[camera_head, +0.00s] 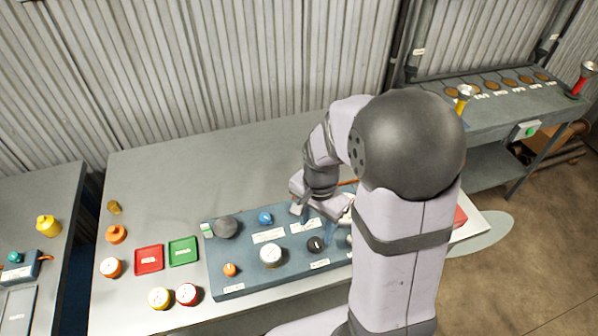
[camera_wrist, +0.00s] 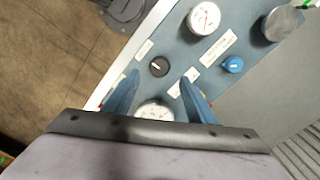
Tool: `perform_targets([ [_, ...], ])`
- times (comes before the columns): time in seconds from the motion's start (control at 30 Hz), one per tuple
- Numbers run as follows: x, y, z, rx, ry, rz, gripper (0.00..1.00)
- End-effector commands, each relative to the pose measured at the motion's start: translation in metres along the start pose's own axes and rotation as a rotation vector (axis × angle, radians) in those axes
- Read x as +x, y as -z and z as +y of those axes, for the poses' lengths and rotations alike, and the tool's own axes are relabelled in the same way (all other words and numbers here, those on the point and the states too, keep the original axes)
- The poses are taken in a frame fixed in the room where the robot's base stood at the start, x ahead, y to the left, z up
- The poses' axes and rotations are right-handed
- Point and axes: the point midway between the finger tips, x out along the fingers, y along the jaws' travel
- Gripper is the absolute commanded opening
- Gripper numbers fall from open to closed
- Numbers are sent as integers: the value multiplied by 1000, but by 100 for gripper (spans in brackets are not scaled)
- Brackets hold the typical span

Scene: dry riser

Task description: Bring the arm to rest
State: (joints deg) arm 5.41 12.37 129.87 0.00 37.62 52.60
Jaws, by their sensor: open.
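My gripper (camera_wrist: 159,77) is open in the wrist view, with its two blue fingers apart and nothing held between them. It hangs over the blue-grey panel (camera_head: 240,273), which lies on the grey bench. In the wrist view, a black knob (camera_wrist: 159,67) shows between and beyond the fingertips, and a white gauge (camera_wrist: 154,111) shows between the fingers, partly hidden by the gripper body. I cannot tell the exact height above the panel. In the head view, my gripper (camera_head: 322,222) is partly seen above the panel, and my arm hides the panel's right part.
The panel also bears a blue knob (camera_head: 265,218), an orange knob (camera_head: 230,269), a white gauge (camera_head: 271,256) and a grey round part (camera_head: 225,227). Red (camera_head: 149,260) and green (camera_head: 183,251) trays lie left of it. Bare bench (camera_head: 200,170) lies behind, before a corrugated wall.

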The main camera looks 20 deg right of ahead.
Motion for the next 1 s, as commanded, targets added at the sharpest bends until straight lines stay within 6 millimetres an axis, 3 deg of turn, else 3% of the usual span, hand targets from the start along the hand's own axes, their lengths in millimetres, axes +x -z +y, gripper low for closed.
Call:
perform_targets([
  [0.23, 0, 0, 0, -94, -1, -1, 51],
  [0.43, 2, -5, 7, -386, -17, -20, 51],
  [0.6, 11, -24, 32, -663, -55, -82, 51],
  [0.77, 7, -51, 62, -910, -67, -128, 51],
  [1.0, -13, -72, 75, -984, -39, -73, 51],
])
